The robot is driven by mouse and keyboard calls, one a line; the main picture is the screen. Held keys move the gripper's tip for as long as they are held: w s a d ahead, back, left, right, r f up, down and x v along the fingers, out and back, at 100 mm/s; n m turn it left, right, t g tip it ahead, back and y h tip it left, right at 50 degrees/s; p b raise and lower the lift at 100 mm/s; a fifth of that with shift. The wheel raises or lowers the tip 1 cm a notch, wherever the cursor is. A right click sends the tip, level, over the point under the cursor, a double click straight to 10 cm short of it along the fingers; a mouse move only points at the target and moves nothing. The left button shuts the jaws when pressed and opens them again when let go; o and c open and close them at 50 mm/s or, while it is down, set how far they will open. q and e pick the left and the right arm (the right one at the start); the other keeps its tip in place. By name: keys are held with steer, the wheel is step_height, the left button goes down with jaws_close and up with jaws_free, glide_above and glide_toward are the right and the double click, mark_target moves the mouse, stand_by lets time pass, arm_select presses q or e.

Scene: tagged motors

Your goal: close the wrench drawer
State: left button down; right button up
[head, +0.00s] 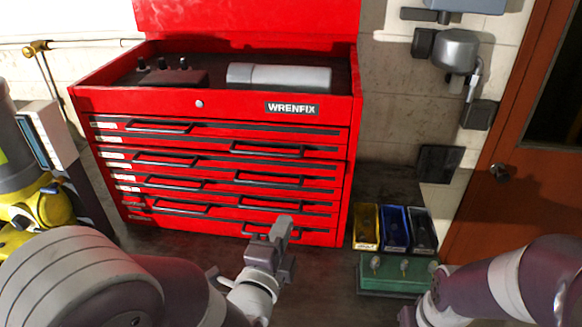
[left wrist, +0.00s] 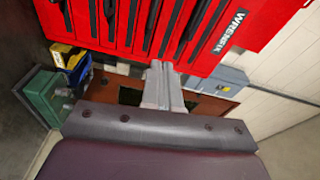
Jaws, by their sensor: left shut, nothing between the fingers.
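The red tool chest (head: 212,106), marked WRENFIX, stands against the wall with several drawers, each with dark bar handles. No drawer front visibly stands far out. I cannot tell which one is the wrench drawer. My left gripper (head: 283,226) is shut and empty, in front of the lowest drawers at the right of the chest, and hides part of a low handle. In the left wrist view the shut fingers (left wrist: 160,75) point toward the red drawer fronts (left wrist: 140,22); contact cannot be made out. My right arm comes in at the lower right, but its gripper is out of view.
Yellow, blue and dark bins (head: 395,230) stand right of the chest, with a green case (head: 392,276) before them. A grey cylinder (head: 278,77) lies in the chest's open top. A yellow and grey machine (head: 30,200) stands left. A brown door (head: 510,130) is at right.

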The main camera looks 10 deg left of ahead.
arm_select(q)
steer(key=a+y, duration=0.2)
steer(key=a, duration=0.1)
glide_toward(285, 171)
steer(key=w, duration=0.1)
steer(key=w+p, duration=0.1)
steer(key=w, duration=0.1)
steer(key=w+p, duration=0.1)
steer(key=w, duration=0.1)
steer(key=shift+d, duration=0.35)
steer(key=shift+w, duration=0.3)
steer(key=shift+a, duration=0.15)
arm_select(e)
steer(key=r, duration=0.2)
steer(key=shift+s+d+r, duration=0.2)
steer(key=shift+s+r, duration=0.15)
steer(key=shift+s, duration=0.05)
